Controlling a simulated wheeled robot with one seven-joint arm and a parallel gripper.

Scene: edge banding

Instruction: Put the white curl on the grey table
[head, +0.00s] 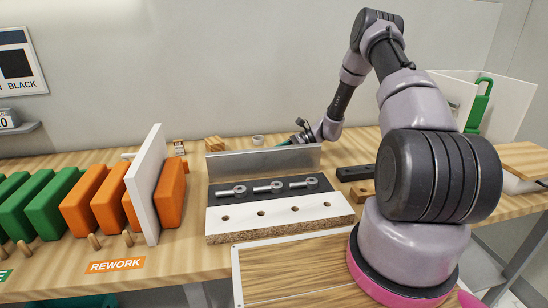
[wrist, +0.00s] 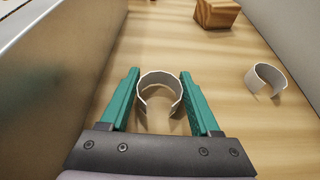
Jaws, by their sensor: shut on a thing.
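A pale, whitish open curl (wrist: 160,80) stands between the two green fingers of my gripper (wrist: 159,73) in the wrist view. The fingers are shut on its sides, and its gap faces my wrist. I cannot tell whether it touches the wood below. In the head view my gripper (head: 296,140) is behind the metal fence, low by the back wall, and the fence hides the held curl. A second pale curl (wrist: 266,80) lies to the right in the wrist view and also shows in the head view (head: 258,140). I cannot surely identify the grey table.
The metal fence (wrist: 50,70) runs close along my gripper's left. A wooden block (wrist: 216,12) sits ahead, and the wall (wrist: 300,30) is at right. A fixture with several holes (head: 270,214) stands before the fence. Orange panels (head: 110,200) stand at left.

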